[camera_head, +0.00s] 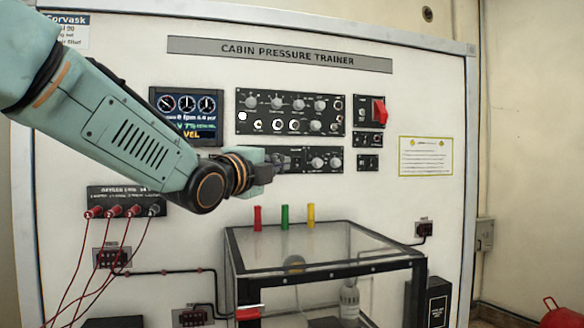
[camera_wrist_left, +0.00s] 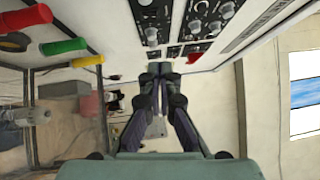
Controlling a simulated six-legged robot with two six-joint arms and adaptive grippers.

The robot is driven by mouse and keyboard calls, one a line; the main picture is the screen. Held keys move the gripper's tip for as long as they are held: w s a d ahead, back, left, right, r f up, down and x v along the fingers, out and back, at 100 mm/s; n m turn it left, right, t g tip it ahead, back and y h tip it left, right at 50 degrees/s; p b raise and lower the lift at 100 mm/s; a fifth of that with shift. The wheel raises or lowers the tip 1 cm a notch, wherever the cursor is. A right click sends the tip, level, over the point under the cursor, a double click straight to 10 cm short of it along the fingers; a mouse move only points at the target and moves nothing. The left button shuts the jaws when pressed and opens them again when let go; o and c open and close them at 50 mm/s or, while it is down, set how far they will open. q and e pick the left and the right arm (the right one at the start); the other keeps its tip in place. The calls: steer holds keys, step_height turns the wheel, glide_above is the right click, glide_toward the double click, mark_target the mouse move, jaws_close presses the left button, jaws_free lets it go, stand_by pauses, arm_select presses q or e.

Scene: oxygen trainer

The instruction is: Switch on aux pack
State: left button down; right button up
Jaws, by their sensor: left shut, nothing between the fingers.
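A white trainer board (camera_head: 430,90) titled "Cabin Pressure Trainer" carries the black control panels. The upper panel (camera_head: 290,110) has several knobs and switches; it also shows in the left wrist view (camera_wrist_left: 152,18). The lower panel (camera_head: 318,160) has knobs and is partly hidden by my gripper. A red switch cover (camera_head: 379,112) sits right of the upper panel, with two small black switch panels below it, (camera_head: 368,140) being the upper one. I cannot read which switch is the aux pack. My left gripper (camera_head: 270,168) is shut and empty in front of the lower panel. Its fingertips (camera_wrist_left: 160,68) meet in the left wrist view.
A glass-topped, black-framed case (camera_head: 325,248) stands below the panels. Red (camera_head: 257,218), green (camera_head: 285,217) and yellow (camera_head: 311,215) cylinders stand at its back. A display (camera_head: 187,115) is partly behind my left arm. Red cables hang at the lower left.

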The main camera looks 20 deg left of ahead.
mark_target(297, 162)
arm_select(q)
steer(key=w+p, duration=0.1)
steer(key=w, duration=0.3)
steer(key=w+p, duration=0.2)
steer(key=w, duration=0.2)
steer(key=w+p, duration=0.2)
steer(key=w, duration=0.2)
steer(key=shift+w+a+r, duration=0.1)
steer(key=shift+a+r, duration=0.05)
steer(key=shift+a, duration=0.25)
steer(key=shift+s+r, duration=0.3)
steer(key=shift+w+a+r, duration=0.1)
steer(key=shift+w, duration=0.1)
